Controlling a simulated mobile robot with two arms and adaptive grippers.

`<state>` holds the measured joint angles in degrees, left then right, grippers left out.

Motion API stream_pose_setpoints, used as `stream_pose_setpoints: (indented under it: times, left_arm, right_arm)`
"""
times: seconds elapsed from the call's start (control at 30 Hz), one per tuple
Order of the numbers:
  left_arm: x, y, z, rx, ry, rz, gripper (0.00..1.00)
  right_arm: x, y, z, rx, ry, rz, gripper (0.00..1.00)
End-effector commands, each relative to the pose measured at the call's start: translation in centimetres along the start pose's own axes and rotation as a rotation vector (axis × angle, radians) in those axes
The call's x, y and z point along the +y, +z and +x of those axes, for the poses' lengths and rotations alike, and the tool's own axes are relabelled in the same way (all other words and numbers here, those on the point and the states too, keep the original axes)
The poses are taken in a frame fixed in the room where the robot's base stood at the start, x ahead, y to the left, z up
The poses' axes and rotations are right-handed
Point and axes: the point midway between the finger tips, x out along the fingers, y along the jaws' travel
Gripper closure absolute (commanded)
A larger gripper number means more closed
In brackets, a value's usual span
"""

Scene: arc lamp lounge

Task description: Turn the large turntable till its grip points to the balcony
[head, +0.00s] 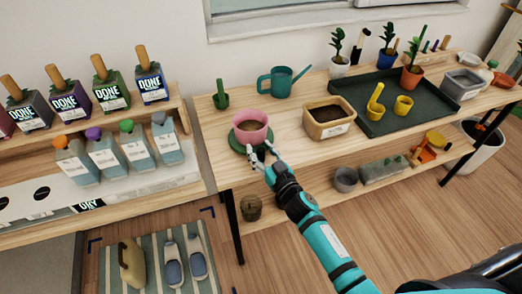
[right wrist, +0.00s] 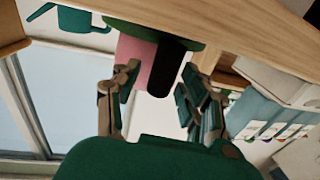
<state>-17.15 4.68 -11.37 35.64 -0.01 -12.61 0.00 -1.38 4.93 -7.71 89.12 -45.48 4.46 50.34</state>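The large turntable is a green disc (head: 237,142) near the front left corner of the potting bench. A pink pot (head: 250,126) with dark soil stands on it. My right gripper (head: 264,154) is at the disc's front right edge, its fingers apart. In the right wrist view, which looks upside down, the turntable (right wrist: 150,29) and pink pot (right wrist: 133,58) show beyond the open fingers (right wrist: 160,92). A black rounded piece (right wrist: 174,66), perhaps the grip, lies between the fingers; contact cannot be told. The balcony cannot be identified. My left gripper is out of view.
A wooden planter box (head: 329,121) stands right of the turntable, with a teal watering can (head: 280,82) behind. A dark green tray (head: 391,106) holds yellow items farther right. A small green object (head: 221,97) stands behind the pot. A bottle shelf (head: 105,195) is at left.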

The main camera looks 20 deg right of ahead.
Motion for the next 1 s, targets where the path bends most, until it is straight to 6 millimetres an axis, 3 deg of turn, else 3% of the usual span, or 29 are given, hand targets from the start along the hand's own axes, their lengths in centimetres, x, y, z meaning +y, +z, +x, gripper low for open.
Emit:
stream_pose_setpoints:
  times: [0.03, 0.3, 1.0]
  left_arm:
    - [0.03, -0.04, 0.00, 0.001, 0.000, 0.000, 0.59]
    - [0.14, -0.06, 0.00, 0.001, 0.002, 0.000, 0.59]
    - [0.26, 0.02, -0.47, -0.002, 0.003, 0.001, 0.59]
  right_arm:
    - [0.00, 0.00, -0.01, 0.000, 0.000, 0.000, 0.65]
    - [0.01, 0.00, -0.03, 0.000, 0.000, 0.000, 1.00]
    - [0.48, 0.14, -0.29, -0.006, -0.029, -0.002, 1.00]
